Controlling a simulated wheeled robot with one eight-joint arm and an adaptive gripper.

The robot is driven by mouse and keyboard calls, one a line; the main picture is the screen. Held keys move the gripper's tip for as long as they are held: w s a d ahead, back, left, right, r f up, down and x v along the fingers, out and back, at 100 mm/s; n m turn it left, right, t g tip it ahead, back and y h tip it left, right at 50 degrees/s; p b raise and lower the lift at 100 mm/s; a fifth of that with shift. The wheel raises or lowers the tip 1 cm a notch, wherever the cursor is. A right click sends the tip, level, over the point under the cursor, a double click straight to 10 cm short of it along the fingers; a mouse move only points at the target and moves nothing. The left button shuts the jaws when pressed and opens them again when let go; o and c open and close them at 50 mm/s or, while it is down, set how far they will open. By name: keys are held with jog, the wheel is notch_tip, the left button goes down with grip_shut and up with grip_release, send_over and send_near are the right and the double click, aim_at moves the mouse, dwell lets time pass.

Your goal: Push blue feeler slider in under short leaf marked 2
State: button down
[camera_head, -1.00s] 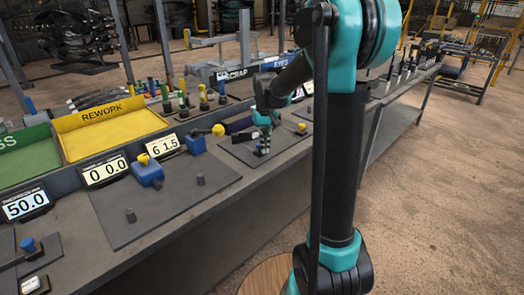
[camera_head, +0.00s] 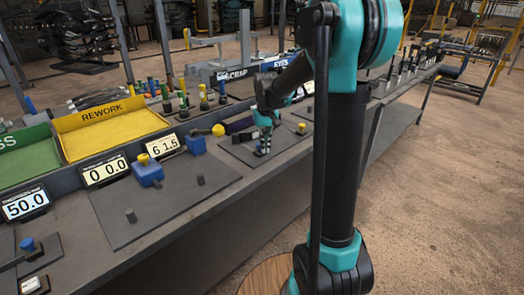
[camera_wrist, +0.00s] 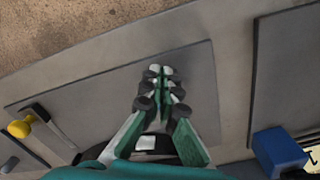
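My gripper (camera_head: 264,140) is low over a dark plate (camera_head: 236,150) on the bench, pointing down. In the wrist view its green fingers (camera_wrist: 163,85) come together at the tips over the same plate (camera_wrist: 205,85), and no clear object shows between them. In the head view a small blue spot shows by the fingertips, too small to identify. I cannot make out the blue feeler slider or the short leaf marked 2; the fingers cover that part of the plate.
A yellow knob on a dark rod (camera_wrist: 18,128) is left of the fingers in the wrist view, and a blue block (camera_wrist: 278,152) is at the right. The yellow REWORK tray (camera_head: 108,130) and numbered displays (camera_head: 105,170) stand along the bench. Bare plate lies around the fingers.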

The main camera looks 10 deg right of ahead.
notch_tip(320, 180, up, 7)
dwell(1.1)
jog(key=s+d+f+t, duration=0.2)
jog(key=s+f, duration=0.6)
jog(key=s, duration=0.4)
jog(key=s+d+f+m+t, duration=0.1)
jog(key=s+d+f+t, duration=0.1)
jog(key=s+f, duration=0.5)
jog(key=s+d, duration=0.1)
jog(key=s, duration=0.4)
jog(key=shift+s+d+f, duration=0.15)
jog(key=shift+d+f, duration=0.2)
jog(key=shift+f, duration=0.05)
jog(key=c, duration=2.3)
grip_release()
